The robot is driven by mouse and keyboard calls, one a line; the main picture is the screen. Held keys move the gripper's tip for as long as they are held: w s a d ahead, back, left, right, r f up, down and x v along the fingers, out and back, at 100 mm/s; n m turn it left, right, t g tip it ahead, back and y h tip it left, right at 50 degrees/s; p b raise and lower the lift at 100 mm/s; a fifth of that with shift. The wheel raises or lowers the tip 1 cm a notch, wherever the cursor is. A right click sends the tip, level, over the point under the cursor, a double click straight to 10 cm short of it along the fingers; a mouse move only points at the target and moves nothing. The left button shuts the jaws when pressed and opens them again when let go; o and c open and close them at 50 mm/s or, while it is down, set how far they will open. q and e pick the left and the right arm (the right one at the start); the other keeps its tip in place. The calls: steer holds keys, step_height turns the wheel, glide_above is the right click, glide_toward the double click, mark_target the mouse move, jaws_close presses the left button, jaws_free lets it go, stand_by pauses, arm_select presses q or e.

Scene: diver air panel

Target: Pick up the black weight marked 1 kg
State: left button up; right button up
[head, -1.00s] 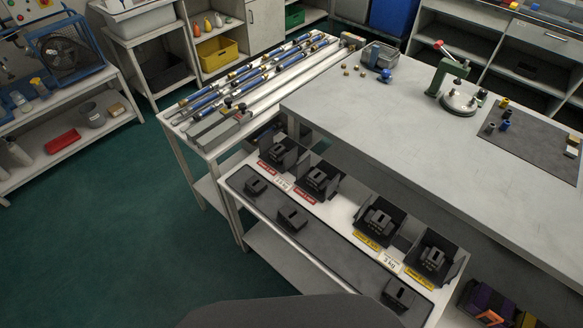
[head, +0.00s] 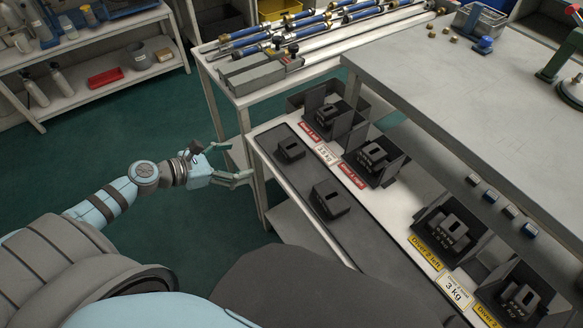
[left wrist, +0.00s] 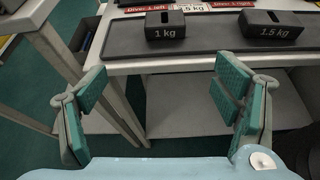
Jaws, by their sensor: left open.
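The black weight marked 1 kg (left wrist: 165,25) lies on the dark mat near the shelf's front edge, top centre in the left wrist view. In the head view it is the small black block (head: 291,150) at the mat's far end. My left gripper (head: 238,164) is open and empty, left of the shelf edge and apart from the weight. In the left wrist view its two green-padded fingers (left wrist: 165,90) stand wide apart, below the weight in the picture. My right gripper is not in view.
A black weight marked 1.5 kg (left wrist: 271,25) lies on the same mat (head: 375,250); it also shows in the head view (head: 331,199). Black holders with weights stand behind, with red and yellow labels. A grey worktop (head: 450,110) overhangs behind them. A pole table (head: 235,100) stands beyond.

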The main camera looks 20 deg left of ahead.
mark_target(288, 147)
arm_select(q)
steer(key=shift+n, duration=0.3)
steer(key=b+x, duration=0.1)
steer(key=x, duration=0.3)
steer(key=r+b+x, duration=0.1)
steer(key=x, duration=0.4)
steer(key=d+b+x, duration=0.1)
steer(key=x, duration=0.4)
steer(key=shift+w+d+r, duration=0.15)
steer(key=shift+w+r, duration=0.05)
steer(key=shift+r, duration=0.25)
steer(key=c, duration=1.7)
jaws_close()
steer(key=shift+r, duration=0.15)
